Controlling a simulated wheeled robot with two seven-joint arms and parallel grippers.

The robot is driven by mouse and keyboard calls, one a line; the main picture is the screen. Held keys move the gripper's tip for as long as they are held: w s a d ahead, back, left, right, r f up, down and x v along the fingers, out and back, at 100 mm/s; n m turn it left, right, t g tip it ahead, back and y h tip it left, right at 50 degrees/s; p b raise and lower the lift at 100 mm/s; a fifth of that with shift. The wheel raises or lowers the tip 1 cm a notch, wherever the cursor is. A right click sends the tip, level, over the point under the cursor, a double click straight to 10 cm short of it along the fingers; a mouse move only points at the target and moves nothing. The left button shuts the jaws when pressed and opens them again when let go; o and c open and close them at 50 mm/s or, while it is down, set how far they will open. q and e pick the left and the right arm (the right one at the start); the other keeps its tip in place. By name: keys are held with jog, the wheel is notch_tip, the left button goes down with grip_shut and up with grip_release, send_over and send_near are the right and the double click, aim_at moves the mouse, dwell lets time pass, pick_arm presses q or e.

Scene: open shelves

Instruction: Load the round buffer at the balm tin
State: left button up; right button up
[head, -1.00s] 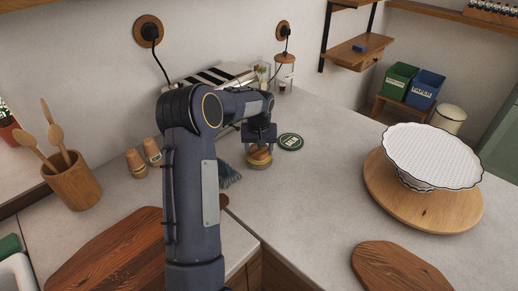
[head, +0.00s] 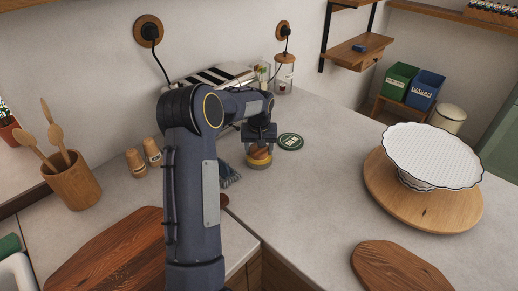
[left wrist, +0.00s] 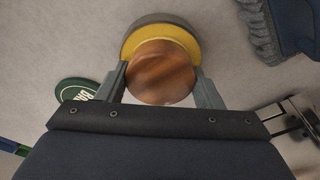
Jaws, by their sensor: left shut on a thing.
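The round buffer has a brown wooden knob (left wrist: 162,72) that shows between the fingers in the left wrist view. My left gripper (head: 260,142) is shut on this knob. My right gripper is not in view.
A blue-grey cloth or brush (head: 229,175) lies close to the left of the tin. Glass jars (head: 284,72) stand behind it. A white cake stand (head: 432,155) on a round board is at the right.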

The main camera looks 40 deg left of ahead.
pick_arm(q)
jog(key=shift+r+p, duration=2.45)
jog(key=shift+r, duration=1.05)
jog(key=shift+f, duration=0.1)
